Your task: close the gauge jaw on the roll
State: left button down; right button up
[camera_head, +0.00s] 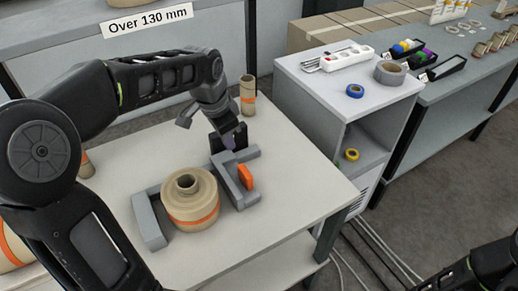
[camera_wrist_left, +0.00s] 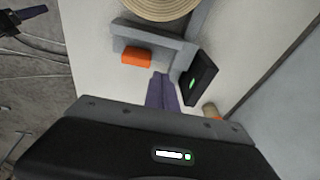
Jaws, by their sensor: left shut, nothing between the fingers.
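A tan kraft roll (camera_head: 190,207) with an orange band lies on the pale table between the gauge's two grey jaws. The left jaw (camera_head: 149,222) stands at its left. The right jaw (camera_head: 240,195), with an orange block (camera_head: 246,177) on its outer side, stands at its right. I cannot tell whether either jaw touches the roll. My left gripper (camera_head: 236,144) is above the far end of the right jaw. In the left wrist view its purple fingers (camera_wrist_left: 162,92) are together and empty, close to the grey jaw (camera_wrist_left: 150,41) and orange block (camera_wrist_left: 137,57).
A small roll (camera_head: 248,96) stands at the table's back edge. A black box with a green light (camera_wrist_left: 199,78) is beside the fingers in the left wrist view. A white cabinet (camera_head: 300,72) with tape rolls stands right of the table. The table's front right is clear.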

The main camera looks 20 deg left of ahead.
aim_at(212, 177)
pick_arm(q)
jog(key=s+g, duration=0.1)
jog(key=s, duration=0.2)
jog(key=s+g, duration=0.1)
jog(key=s, duration=0.1)
jog(key=shift+a+f+g, duration=0.15)
jog(key=shift+a+g, duration=0.1)
jog(key=shift+g, duration=0.05)
jog(key=shift+s+f, duration=0.1)
notch_tip(212, 177, down, 10)
jog(key=shift+r+p, duration=0.1)
jog(key=shift+p, duration=0.5)
jog(key=shift+s+a, duration=0.6)
jog(key=shift+s, duration=0.2)
jog(key=shift+r, duration=0.15)
